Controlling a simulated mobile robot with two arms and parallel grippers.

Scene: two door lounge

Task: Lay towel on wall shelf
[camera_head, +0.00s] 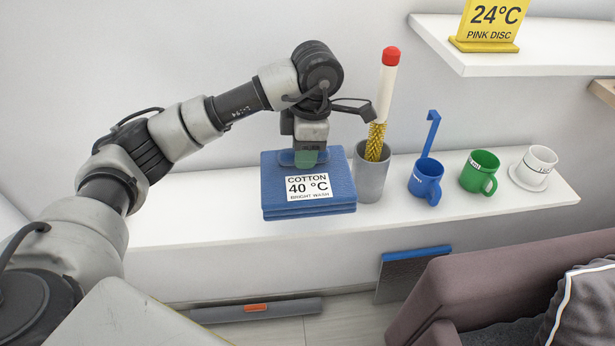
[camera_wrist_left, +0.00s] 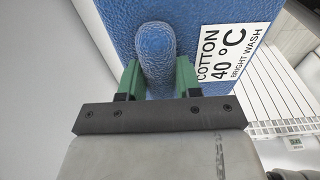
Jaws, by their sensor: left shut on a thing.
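The blue folded towel (camera_head: 270,185) has a white label reading COTTON 40 °C BRIGHT WASH. It is at the white wall shelf (camera_head: 460,215), left of the grey cup; I cannot tell whether it rests on the shelf or is just above it. My left gripper (camera_head: 305,160) comes from above and is shut on a raised blue loop on the towel. In the left wrist view the green fingers (camera_wrist_left: 158,78) stand on either side of this rounded loop (camera_wrist_left: 156,50), with the towel (camera_wrist_left: 110,12) behind. My right gripper is in neither view.
Right of the towel stand a grey cup (camera_head: 372,180) holding a red-tipped brush (camera_head: 388,80), a blue mug (camera_head: 424,178), a green mug (camera_head: 478,172) and a white cup (camera_head: 537,165). An upper shelf (camera_head: 540,55) holds a yellow sign. A sofa (camera_head: 480,285) is at lower right.

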